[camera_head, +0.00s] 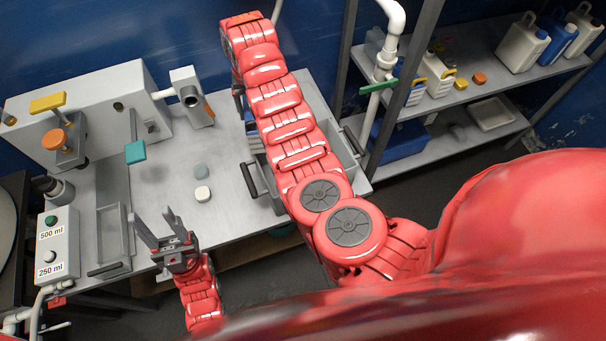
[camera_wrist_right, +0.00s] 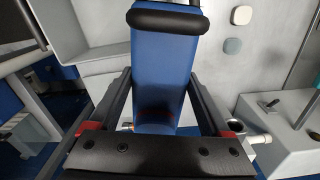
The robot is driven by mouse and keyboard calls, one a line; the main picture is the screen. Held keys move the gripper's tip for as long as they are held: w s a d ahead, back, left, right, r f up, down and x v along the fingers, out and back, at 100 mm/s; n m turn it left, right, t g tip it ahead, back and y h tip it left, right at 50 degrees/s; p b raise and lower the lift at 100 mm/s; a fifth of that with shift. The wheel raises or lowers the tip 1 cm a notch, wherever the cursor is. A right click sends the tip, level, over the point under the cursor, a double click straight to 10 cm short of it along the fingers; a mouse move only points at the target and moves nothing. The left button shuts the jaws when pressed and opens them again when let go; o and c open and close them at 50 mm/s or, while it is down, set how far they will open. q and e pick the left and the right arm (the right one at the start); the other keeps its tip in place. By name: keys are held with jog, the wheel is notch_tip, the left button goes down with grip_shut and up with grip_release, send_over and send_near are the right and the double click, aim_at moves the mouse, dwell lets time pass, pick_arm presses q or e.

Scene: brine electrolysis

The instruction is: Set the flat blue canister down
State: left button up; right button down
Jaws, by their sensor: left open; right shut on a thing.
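The flat blue canister (camera_wrist_right: 164,75) fills the middle of the right wrist view, with a dark rounded bar across its upper end. My right gripper (camera_wrist_right: 158,82) is shut on it, one finger along each side. Whether its base touches anything is hidden. In the head view my right arm reaches to the back of the bench and hides its gripper and most or all of the held canister. My left gripper (camera_head: 157,224) is open and empty at the bench's front edge, fingers pointing up and back.
The grey bench (camera_head: 175,175) has clear room around two small round pieces (camera_head: 202,194). A grey tray (camera_head: 265,178) lies partly under my right arm. A dispenser (camera_head: 75,120) stands left. A rack (camera_head: 465,95) at right holds canisters, including a blue one (camera_head: 556,40).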

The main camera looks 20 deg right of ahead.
jog(key=s+d+n+p, duration=0.3)
jog(key=s+d+p, duration=0.4)
jog(key=s+d, duration=0.3)
notch_tip(320, 180, down, 18)
jog(key=w+b, duration=0.1)
jog(key=b, duration=0.3)
jog(key=shift+d+r, duration=0.2)
jog(key=shift+d, duration=0.05)
jog(key=shift+f+b, duration=0.1)
jog(key=shift+b, duration=0.25)
